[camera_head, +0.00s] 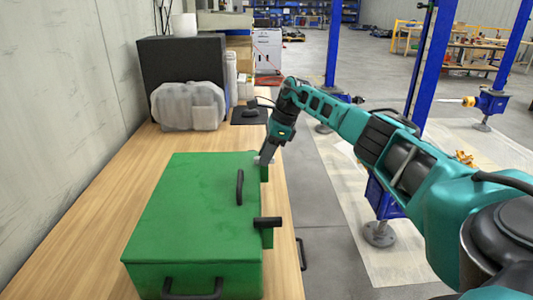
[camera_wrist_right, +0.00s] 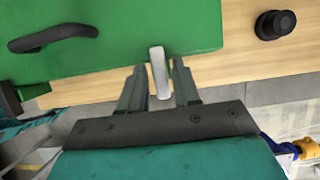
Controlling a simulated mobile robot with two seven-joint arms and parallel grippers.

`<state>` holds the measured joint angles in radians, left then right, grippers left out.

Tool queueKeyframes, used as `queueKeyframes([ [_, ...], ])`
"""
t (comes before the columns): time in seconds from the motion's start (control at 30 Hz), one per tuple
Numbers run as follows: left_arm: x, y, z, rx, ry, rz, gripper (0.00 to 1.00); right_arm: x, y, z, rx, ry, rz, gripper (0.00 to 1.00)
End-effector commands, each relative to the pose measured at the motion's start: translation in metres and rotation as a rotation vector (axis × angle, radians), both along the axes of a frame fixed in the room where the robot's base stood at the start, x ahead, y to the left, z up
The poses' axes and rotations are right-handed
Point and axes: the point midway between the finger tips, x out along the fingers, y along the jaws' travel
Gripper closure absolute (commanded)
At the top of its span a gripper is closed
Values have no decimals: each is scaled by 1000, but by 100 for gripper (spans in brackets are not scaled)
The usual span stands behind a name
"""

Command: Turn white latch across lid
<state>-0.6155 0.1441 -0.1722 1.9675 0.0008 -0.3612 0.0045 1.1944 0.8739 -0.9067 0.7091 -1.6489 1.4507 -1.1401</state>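A green box (camera_head: 185,200) with its lid down stands on the wooden table. In the right wrist view its green top (camera_wrist_right: 130,30) fills the upper left. The white latch (camera_wrist_right: 159,72) sits at the lid's edge there and points away from the lid, toward my gripper. In the head view only a small pale bit of it shows, beside my fingertips. My right gripper (camera_wrist_right: 160,78) is open, with one finger on each side of the latch and a small gap on both sides. A second latch, black (camera_head: 267,222), lies across the lid's right edge. My left gripper is out of view.
A black handle (camera_head: 240,188) stands on the lid, and another (camera_head: 192,290) is on the near side. A black round knob (camera_wrist_right: 275,25) sits on the table (camera_wrist_right: 280,60). A translucent container (camera_head: 188,106) and a dark box stand behind the green box.

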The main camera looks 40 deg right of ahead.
Motion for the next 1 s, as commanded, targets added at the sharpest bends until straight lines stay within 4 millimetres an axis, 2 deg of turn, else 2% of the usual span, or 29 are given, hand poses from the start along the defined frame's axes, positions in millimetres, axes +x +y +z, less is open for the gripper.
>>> queueKeyframes([
  [0.1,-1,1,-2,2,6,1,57,0,0,0,-1,1,0,57],
  [0.33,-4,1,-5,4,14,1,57,0,0,0,-1,1,-1,57],
  [0.47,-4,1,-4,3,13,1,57,-2,-4,10,-1,-1,-2,57],
  [0.57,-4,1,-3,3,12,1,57,-7,-9,26,-2,-2,-2,57],
  [0.8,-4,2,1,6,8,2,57,-20,-24,76,-1,-3,-1,57],
  [1.0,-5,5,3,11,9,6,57,-28,-34,107,0,-1,-1,57],
])
